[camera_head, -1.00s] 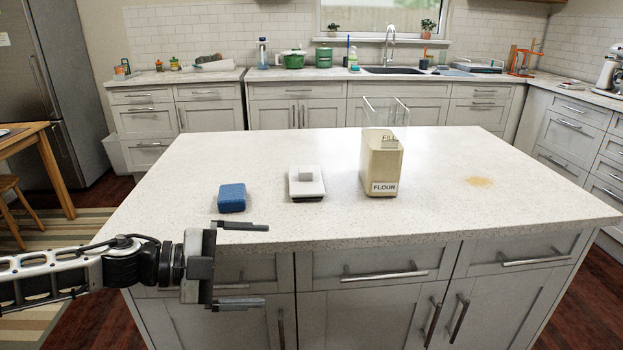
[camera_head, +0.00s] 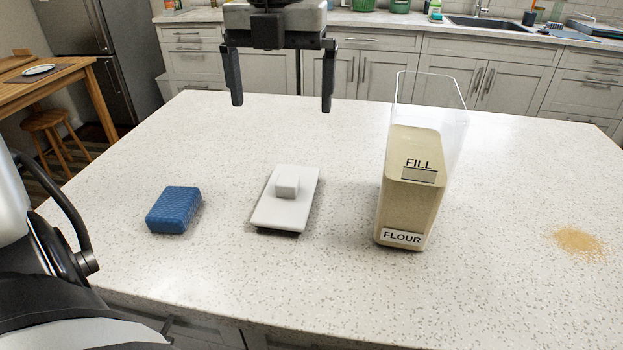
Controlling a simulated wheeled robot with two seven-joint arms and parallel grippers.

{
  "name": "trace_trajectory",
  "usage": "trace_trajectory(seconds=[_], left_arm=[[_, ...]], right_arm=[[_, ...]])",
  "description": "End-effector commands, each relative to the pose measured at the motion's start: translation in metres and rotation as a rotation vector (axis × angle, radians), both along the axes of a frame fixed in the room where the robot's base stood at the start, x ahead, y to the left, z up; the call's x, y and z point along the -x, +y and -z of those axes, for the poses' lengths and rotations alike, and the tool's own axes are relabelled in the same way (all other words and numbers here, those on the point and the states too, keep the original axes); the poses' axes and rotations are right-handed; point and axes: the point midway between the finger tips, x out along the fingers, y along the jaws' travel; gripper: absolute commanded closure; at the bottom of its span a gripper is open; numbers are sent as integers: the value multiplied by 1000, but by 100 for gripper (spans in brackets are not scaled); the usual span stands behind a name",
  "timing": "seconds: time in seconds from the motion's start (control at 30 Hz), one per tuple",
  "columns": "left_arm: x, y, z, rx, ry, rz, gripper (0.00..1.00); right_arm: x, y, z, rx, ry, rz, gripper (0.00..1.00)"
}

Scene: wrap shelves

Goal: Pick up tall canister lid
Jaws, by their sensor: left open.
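The white lid (camera_head: 298,210) lies flat on the island counter, with a small square knob (camera_head: 287,187) on top and a dark underside edge. To its right stands the tall clear canister (camera_head: 412,190), part full of flour, open at the top, with FILL and FLOUR labels. My left gripper (camera_head: 282,105) is open and empty, fingers pointing down, high in the picture above the counter and apart from the lid. My right gripper is not in view.
A blue sponge (camera_head: 174,209) lies left of the lid on the counter (camera_head: 300,295). The counter's front strip is clear. Cabinets and a sink (camera_head: 485,22) stand behind.

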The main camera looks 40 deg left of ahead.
Motion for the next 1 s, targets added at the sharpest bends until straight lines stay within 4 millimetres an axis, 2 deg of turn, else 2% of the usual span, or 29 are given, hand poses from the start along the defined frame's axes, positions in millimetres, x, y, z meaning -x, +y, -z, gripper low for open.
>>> trace_trajectory(seconds=[0.2, 0.4, 0.67, 1.0], left_arm=[[1, 0, 48, 2, 8, 2, 0], [1, 0, 85, 3, 7, 2, 0], [-1, 0, 104, 3, 4, 1, 0], [-6, -3, 149, 4, 5, 2, 0]], right_arm=[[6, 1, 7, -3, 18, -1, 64], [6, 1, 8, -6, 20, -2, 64], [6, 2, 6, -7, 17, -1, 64], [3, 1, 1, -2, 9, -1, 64]])
